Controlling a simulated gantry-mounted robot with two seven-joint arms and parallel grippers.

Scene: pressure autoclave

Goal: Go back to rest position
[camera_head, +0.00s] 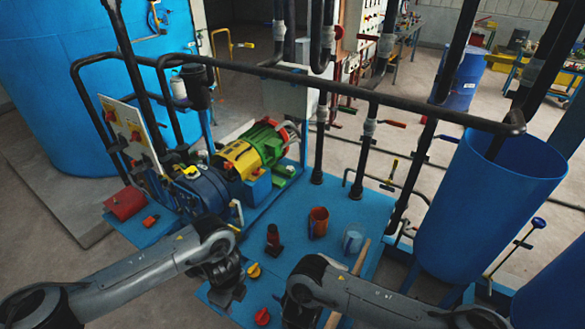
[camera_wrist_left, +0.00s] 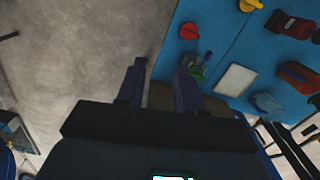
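My left gripper (camera_head: 226,290) points down over the front left edge of the blue platform (camera_head: 345,205). In the left wrist view its two fingers (camera_wrist_left: 160,72) stand apart with nothing seen held between them; the gripper is open. My right arm comes in from the lower right, over the platform's front. Its wrist end is dark at the bottom edge of the head view, and its fingers cannot be made out.
On the platform are a red valve (camera_head: 262,316), a yellow valve (camera_head: 254,270), a dark red bottle-like item (camera_head: 273,238), an orange cup (camera_head: 318,221) and a clear cup (camera_head: 353,238). A black rail (camera_head: 330,85) crosses above. A blue tank (camera_head: 490,205) stands right.

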